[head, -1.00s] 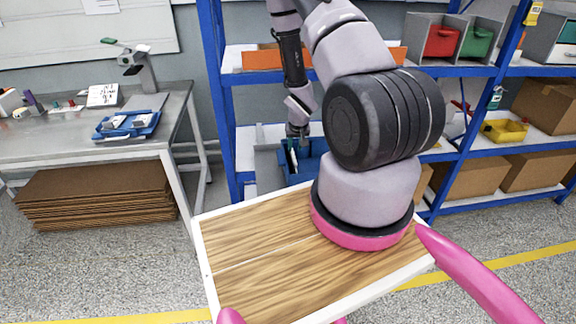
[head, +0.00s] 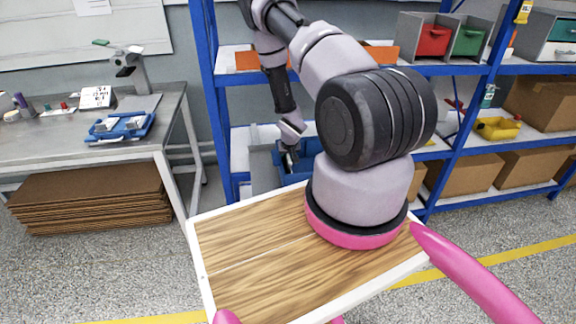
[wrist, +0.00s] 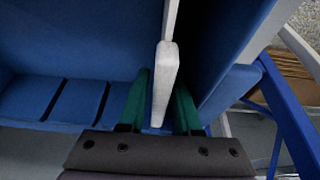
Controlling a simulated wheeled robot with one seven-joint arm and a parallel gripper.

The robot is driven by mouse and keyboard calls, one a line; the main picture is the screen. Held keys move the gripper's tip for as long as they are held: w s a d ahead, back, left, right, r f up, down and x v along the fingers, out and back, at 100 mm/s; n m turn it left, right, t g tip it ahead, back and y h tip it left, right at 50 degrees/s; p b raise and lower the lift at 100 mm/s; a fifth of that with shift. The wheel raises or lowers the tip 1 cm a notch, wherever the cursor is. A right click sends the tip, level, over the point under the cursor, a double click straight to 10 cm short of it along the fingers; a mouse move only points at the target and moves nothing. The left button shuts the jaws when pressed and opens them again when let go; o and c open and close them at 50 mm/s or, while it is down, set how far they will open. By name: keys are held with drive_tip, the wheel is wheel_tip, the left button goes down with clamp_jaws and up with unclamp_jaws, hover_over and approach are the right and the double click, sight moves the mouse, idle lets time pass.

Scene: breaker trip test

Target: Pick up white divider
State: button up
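The white divider (wrist: 165,85) shows in the wrist view as a thin upright plate, with its edge towards the camera. It stands in a blue bin (wrist: 90,45), which also shows on the shelf in the head view (head: 312,147). My gripper (wrist: 161,108) has its green fingers on either side of the divider. A small gap shows by the left finger, so the gripper looks open around the divider. In the head view my gripper (head: 291,163) is down at the blue bin. The divider cannot be made out there.
Blue shelf posts (head: 208,100) and the shelf above (head: 235,58) stand close around my arm. A grey bin (head: 264,168) is left of the blue bin. A metal table (head: 60,150) with a blue tray (head: 121,127) stands at the left.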

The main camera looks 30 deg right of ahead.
clamp_jaws()
drive_tip(key=shift+r, duration=0.15)
